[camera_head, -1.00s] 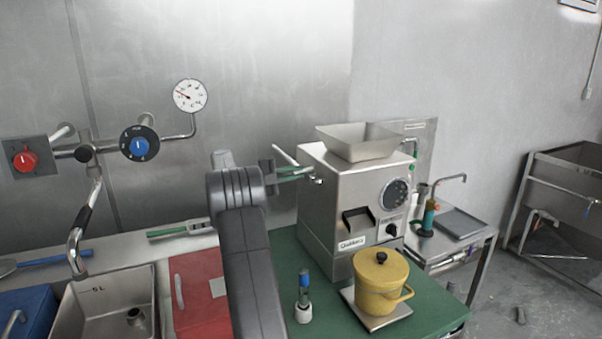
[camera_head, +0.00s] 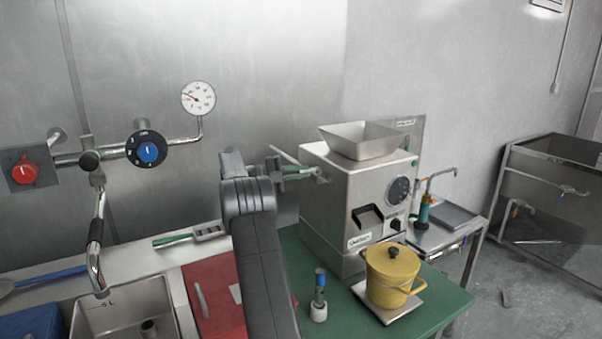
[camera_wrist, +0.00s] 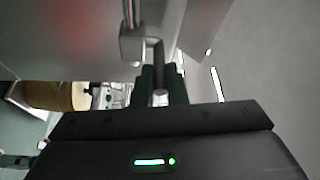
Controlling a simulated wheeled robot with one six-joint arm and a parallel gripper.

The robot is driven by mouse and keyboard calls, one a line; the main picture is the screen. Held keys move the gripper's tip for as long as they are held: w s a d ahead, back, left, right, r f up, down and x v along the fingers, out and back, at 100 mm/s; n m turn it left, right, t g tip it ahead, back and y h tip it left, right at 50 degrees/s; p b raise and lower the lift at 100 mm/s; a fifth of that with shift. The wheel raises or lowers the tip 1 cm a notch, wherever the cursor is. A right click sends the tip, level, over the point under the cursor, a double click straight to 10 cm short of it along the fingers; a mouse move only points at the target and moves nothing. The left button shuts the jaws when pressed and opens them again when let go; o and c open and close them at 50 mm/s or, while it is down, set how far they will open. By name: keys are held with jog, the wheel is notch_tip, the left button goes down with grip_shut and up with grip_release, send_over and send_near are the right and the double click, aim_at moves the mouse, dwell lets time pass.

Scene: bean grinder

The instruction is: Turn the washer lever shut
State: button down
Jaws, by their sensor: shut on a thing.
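My gripper (camera_head: 296,171) is at the left side of the steel grinder (camera_head: 340,205), at the height of its upper body. A thin metal lever (camera_head: 284,154) slants there beside the grinder wall. In the wrist view, my dark green fingers (camera_wrist: 160,86) are shut on a bent metal handle (camera_wrist: 157,60) that hangs from a small metal block (camera_wrist: 132,45). The fingers hide the lower part of the handle. I see no label on it, so I cannot tell whether it is the washer lever.
A yellow pot (camera_head: 388,273) stands on a scale at the front right of the green table (camera_head: 345,322). A small bottle with a blue-green top (camera_head: 319,290) stands left of it. A tap with blue and red knobs (camera_head: 148,152) is on the left wall above the sink (camera_head: 115,318).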

jog(key=c, duration=1.5)
grip_release()
jog(key=shift+o, duration=0.2)
jog(key=s+a+f+b, duration=0.1)
jog(key=s+a+b, duration=0.1)
jog(key=a, duration=1.1)
jog(key=shift+s+a, duration=0.15)
jog(key=shift+a, duration=0.15)
jog(key=d, duration=0.4)
jog(key=w+d+p, duration=0.1)
jog(key=d, duration=0.4)
jog(key=w+d+r+p, duration=0.1)
jog(key=d, duration=0.3)
jog(key=shift+w+d, duration=0.2)
jog(key=shift+d, duration=0.2)
jog(key=shift+a, duration=0.25)
